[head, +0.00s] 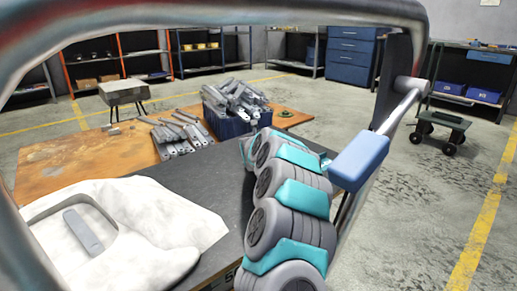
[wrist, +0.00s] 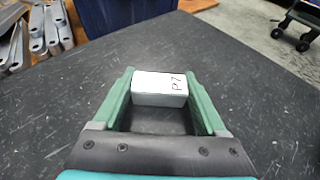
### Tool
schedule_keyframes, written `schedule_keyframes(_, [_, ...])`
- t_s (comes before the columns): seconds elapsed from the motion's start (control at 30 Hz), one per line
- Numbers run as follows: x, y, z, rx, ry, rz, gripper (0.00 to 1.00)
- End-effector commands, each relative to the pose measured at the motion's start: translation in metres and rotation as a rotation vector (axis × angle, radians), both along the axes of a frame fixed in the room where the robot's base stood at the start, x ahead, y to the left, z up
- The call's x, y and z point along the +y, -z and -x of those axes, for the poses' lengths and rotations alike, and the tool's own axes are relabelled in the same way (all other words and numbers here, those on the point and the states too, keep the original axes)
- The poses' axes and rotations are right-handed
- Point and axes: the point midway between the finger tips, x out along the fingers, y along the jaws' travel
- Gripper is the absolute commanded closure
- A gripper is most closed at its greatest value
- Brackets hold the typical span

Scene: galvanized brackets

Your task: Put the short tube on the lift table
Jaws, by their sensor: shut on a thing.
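In the wrist view my gripper (wrist: 160,90) is shut on a short block-like piece (wrist: 160,88), apparently the short tube. Its pale face is marked "P7", and a green finger presses on each side. It is over a dark tabletop (wrist: 70,105); I cannot tell if it touches it. In the head view my grey and teal arm reaches over the dark table (head: 215,165), and my gripper and the piece are hidden behind it. A low dark-green wheeled platform (head: 442,120) stands on the floor at right, possibly the lift table. Its top looks empty.
A blue bin (head: 222,125) heaped with grey brackets stands just beyond my arm. More brackets (head: 180,135) lie on the brown table (head: 70,155). A white cover (head: 150,215) is at front left. The floor at right is mostly clear; shelves line the back.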

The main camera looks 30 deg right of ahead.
Motion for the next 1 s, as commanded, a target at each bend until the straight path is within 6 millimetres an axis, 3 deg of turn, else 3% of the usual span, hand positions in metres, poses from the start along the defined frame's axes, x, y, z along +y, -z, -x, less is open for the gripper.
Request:
schedule_keyframes(0.37, [0.0002, 0.004, -0.0002, -0.001, 0.0, 0.001, 0.83])
schedule_keyframes(0.4, [-0.0001, 0.0023, -0.0001, -0.001, 0.0, 0.001, 0.21])
schedule_keyframes(0.6, [-0.0001, 0.0023, -0.0001, 0.0, 0.0, 0.0, 0.0])
schedule_keyframes(1.0, [0.003, -0.0014, 0.0033, 0.0, -0.001, -0.002, 0.0])
